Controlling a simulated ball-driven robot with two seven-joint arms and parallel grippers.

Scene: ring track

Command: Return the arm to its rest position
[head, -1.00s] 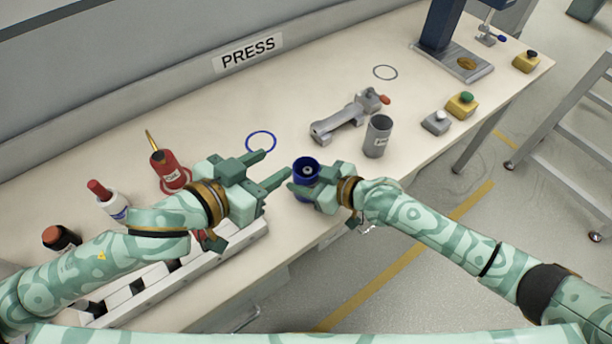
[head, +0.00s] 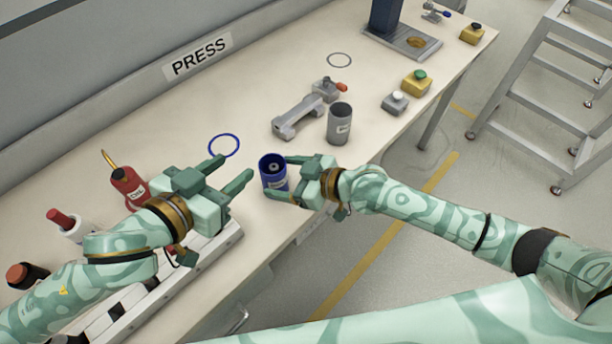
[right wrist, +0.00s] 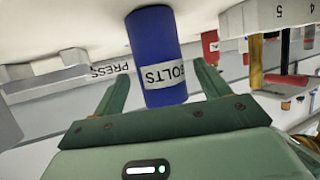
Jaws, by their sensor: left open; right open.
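My right gripper (head: 300,181) is open beside a blue cup (head: 273,170) on the bench. Its fingers point left toward the cup, which stands upright at the finger tips. In the right wrist view the blue cup (right wrist: 158,55) carries a label reading BOLTS and shows between the two open fingers (right wrist: 160,95), with no finger visibly closed on it. My left gripper (head: 232,172) is open and empty over the bench, left of the blue cup. Its fingers point up and right, near a blue ring mark.
The blue ring mark (head: 224,145) is bare. A grey cup (head: 340,124) and a grey clamp-like fixture (head: 304,112) stand right of it. A red oil can (head: 129,187), bottles and a slotted rack (head: 150,290) are near my left arm. Button boxes and a press stand farther back.

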